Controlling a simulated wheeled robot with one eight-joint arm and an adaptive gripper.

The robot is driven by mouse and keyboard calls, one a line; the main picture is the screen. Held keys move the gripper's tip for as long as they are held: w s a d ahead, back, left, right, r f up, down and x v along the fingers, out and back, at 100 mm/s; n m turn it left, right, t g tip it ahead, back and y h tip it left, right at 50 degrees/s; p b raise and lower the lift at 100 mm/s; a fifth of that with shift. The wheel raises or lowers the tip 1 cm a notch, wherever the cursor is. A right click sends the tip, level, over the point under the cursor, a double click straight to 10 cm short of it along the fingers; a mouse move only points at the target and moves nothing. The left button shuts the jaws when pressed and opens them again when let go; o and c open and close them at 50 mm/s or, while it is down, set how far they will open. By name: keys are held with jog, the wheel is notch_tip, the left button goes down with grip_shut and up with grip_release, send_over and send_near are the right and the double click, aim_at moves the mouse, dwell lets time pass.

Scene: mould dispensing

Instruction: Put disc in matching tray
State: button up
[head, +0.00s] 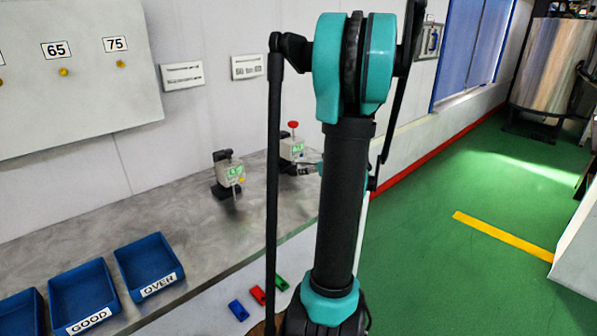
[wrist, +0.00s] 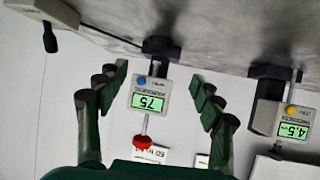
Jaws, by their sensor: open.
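No disc can be made out in either view. Three blue trays stand at the lower left in the head view: one labelled GOOD (head: 84,297), one labelled OVER (head: 148,266), and one cut off by the left edge (head: 20,312), its label not visible. My gripper (wrist: 160,75) is open. In the wrist view a grey gauge with a red knob (wrist: 151,95) shows between its fingers, its green display appearing to read 75. This gauge also stands on the bench in the head view (head: 292,151), with my gripper close by, partly hidden by my arm. I cannot tell whether they touch.
A second gauge with a yellow button (head: 230,173) stands left of the first; its display appears to read 4.5 in the wrist view (wrist: 277,118). Small blue (head: 238,310), red (head: 257,294) and green (head: 281,284) pieces lie near the bench front. The bench between trays and gauges is clear.

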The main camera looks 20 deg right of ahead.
aim_at(294, 170)
jog(key=x, duration=1.3)
jog(key=shift+w, duration=0.2)
jog(key=shift+c, duration=0.4)
jog(key=c, duration=1.2)
